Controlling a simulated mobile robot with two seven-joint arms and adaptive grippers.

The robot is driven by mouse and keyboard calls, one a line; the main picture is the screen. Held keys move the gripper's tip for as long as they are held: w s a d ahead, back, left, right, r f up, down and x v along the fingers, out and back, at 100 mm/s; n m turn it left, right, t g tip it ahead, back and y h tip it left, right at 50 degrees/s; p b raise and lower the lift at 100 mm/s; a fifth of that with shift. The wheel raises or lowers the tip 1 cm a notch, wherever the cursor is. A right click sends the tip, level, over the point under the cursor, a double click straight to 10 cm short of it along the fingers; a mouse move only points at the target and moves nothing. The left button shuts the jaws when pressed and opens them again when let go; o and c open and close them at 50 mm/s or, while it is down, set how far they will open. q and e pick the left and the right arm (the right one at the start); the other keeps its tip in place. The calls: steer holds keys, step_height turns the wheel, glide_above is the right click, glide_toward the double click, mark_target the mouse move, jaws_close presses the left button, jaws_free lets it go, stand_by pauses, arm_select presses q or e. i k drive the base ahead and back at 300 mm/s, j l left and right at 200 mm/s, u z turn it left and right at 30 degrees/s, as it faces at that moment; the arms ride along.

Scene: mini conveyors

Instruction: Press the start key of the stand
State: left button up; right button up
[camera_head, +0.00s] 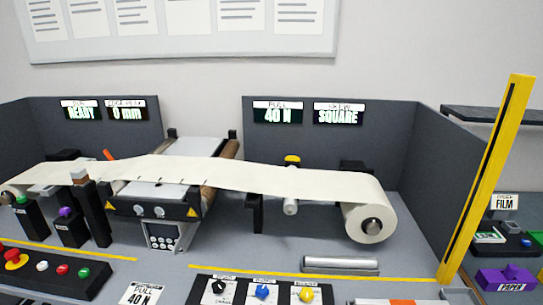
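The stand (215,240) holds a mini conveyor with a cream paper web running from a roll (372,222) at the right to the left edge. At the lower left, a dark control box (60,283) carries a red mushroom button (14,259), a white button (42,265), a red button (62,270) and a green button (84,272). No label naming the start key can be read on the box. Displays at the back read READY (82,111), 0 mm (127,111), 40 N (278,113) and SQUARE (338,114). Neither of my grippers is in view.
A knob panel (235,295) with black, blue and yellow knobs stands at the front centre. A metal bar (340,265) lies behind it. A tall yellow post (490,175) rises at the right, beside a purple block (508,278). A card (141,294) reads PULL 40 N.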

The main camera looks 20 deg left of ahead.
mark_target(84, 273)
steer(key=u, duration=2.3)
